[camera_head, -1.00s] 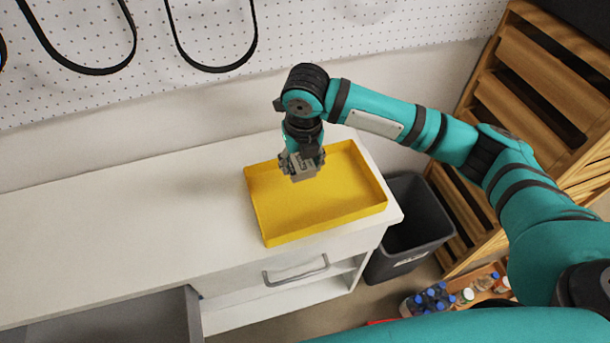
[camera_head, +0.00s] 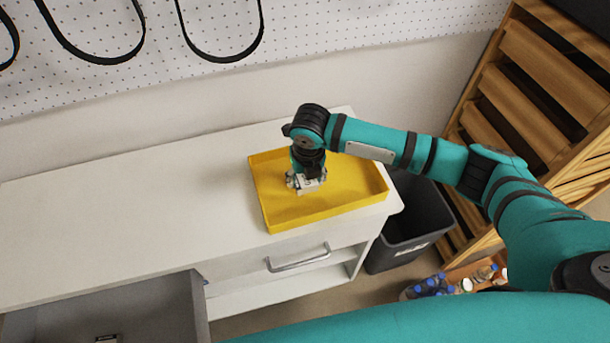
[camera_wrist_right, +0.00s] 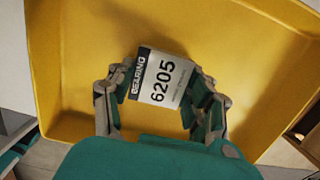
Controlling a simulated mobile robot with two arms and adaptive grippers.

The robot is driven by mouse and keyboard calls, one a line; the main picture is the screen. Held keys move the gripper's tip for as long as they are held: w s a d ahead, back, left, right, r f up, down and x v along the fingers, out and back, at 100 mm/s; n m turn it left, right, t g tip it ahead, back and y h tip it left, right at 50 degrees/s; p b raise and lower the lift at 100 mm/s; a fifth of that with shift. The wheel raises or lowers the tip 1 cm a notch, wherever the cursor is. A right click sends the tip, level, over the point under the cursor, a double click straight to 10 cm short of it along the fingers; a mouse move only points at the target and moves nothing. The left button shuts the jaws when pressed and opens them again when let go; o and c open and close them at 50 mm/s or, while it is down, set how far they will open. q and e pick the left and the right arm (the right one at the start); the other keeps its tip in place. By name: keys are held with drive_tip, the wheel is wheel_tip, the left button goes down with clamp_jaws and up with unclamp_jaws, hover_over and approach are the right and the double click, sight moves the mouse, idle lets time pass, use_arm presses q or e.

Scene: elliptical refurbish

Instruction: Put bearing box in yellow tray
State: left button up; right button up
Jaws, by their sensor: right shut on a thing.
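The yellow tray (camera_head: 335,205) lies on the white counter, toward its right end. My right gripper (camera_head: 307,187) is down inside the tray's outline, in its left half. In the right wrist view, my right gripper (camera_wrist_right: 160,100) is shut on the bearing box (camera_wrist_right: 164,78), a white box with a dark "BEARING" band and the number 6205. The yellow tray (camera_wrist_right: 85,60) spreads out behind and around the box there. I cannot tell whether the box touches the tray floor. In the head view the box is mostly hidden by the gripper. My left gripper is not in view.
The white counter (camera_head: 130,210) is clear left of the tray. An open grey drawer (camera_head: 150,310) at the lower left holds a small item (camera_head: 107,338). A dark bin (camera_head: 415,225) stands right of the counter, near a wooden rack (camera_head: 540,110) and several blue-capped bottles (camera_head: 430,286).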

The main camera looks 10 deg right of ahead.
sight(307, 184)
drive_tip(key=o, duration=1.2)
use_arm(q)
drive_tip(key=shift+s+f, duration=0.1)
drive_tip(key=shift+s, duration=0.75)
use_arm(e)
drive_tip(key=shift+r, duration=0.1)
drive_tip(key=shift+r, duration=0.3)
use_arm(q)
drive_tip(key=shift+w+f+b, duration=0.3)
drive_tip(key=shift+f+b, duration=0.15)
use_arm(e)
drive_tip(key=r, duration=0.3)
drive_tip(key=s+r, duration=0.1)
drive_tip(key=r, duration=0.7)
drive_tip(key=shift+s+d+r, duration=0.1)
drive_tip(key=shift+s+r, duration=0.05)
drive_tip(key=shift+s, duration=0.25)
